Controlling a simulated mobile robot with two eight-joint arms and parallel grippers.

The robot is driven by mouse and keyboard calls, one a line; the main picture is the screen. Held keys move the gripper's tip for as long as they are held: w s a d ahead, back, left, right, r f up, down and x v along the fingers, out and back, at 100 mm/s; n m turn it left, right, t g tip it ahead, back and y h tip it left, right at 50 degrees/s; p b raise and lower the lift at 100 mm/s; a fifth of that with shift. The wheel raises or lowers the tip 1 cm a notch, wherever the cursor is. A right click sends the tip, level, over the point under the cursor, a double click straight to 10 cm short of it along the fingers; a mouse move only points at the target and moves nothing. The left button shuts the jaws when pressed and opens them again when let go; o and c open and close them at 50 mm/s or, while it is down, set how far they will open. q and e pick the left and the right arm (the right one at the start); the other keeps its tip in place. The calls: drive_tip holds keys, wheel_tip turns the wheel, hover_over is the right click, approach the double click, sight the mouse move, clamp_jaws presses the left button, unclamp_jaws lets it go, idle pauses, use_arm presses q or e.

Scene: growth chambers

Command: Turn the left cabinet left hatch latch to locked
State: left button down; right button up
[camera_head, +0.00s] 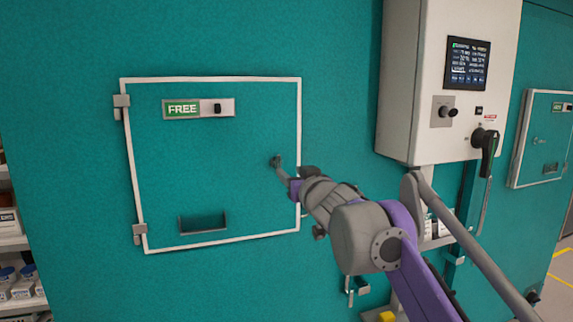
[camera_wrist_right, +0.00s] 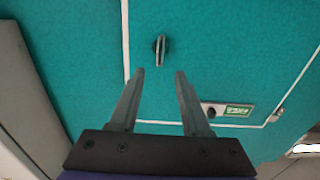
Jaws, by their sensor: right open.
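The left hatch (camera_head: 160,165) is a closed teal panel with a white outline and a green FREE sign (camera_head: 182,109). Its latch (camera_head: 275,160) is a small grey handle near the hatch's right edge, partly masked by my gripper in the head view. In the right wrist view the latch (camera_wrist_right: 160,50) stands up and down in the picture, just beyond my fingertips and centred between them. My right gripper (camera_head: 284,176) is open and empty, close to the latch; it also shows in the right wrist view (camera_wrist_right: 160,74). My left gripper is out of view.
A white control box (camera_head: 450,80) with a screen and a dark handle (camera_head: 486,142) stands right of the hatch. Another hatch (camera_head: 541,140) is at the far right. Shelves with bottles (camera_head: 22,280) are at the left edge. The hatch face is flat and mostly clear.

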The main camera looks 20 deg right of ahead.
sight(279, 163)
drive_tip(key=w+p, duration=0.1)
drive_tip(key=w, duration=0.3)
drive_tip(key=w+p, duration=0.1)
drive_tip(key=w, duration=0.4)
drive_tip(key=shift+w+a+f, duration=0.1)
drive_tip(key=shift+w+a, duration=0.1)
drive_tip(key=shift+w, duration=0.05)
drive_tip(key=shift+c, duration=0.3)
clamp_jaws()
